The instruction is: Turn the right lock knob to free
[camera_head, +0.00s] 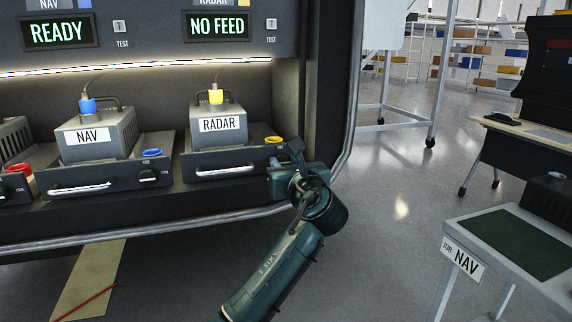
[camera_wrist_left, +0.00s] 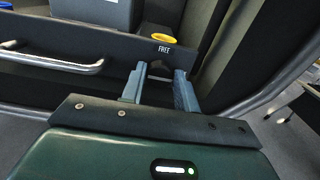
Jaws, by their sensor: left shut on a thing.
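My left gripper (camera_head: 291,158) is at the right end of the RADAR tray's front, over the place of the right lock knob. In the left wrist view its two fingers (camera_wrist_left: 160,85) reach the dark tray front just below the word FREE and are shut on the knob. The gripper mostly hides the knob, so its turn angle cannot be read. The RADAR box (camera_head: 215,133) sits on its tray, with a yellow plug on top. A yellow ring (camera_wrist_left: 164,38) stands above the knob. My right gripper is not in view.
A tray handle (camera_head: 222,172) is left of my gripper. The NAV box (camera_head: 98,136) and its tray, with a blue ring (camera_head: 152,153) and a black knob (camera_head: 148,175), are further left. Screens read READY and NO FEED (camera_head: 217,26). A NAV-labelled cart (camera_head: 462,262) stands right; floor between is clear.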

